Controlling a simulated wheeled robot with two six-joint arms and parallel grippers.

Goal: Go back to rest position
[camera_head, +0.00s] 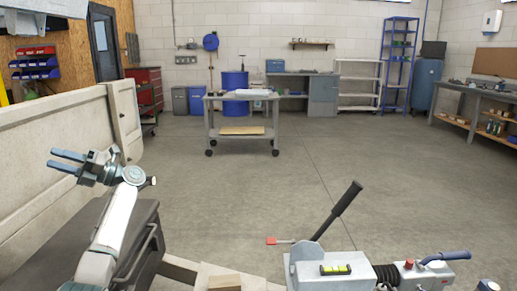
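My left gripper (68,161) is at the left of the head view, at the end of my white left arm. Its two blue-grey fingers point left and stand apart, with nothing between them. It is held above a dark box (140,250), in front of the pale side panel. My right gripper does not show in the head view.
A trailer coupling (330,270) with a black lever (338,210) and a blue-handled jockey part (446,256) fills the lower right. The pale side panel (50,150) borders the left. A wheeled cart (241,129) stands farther back. The concrete floor between is clear.

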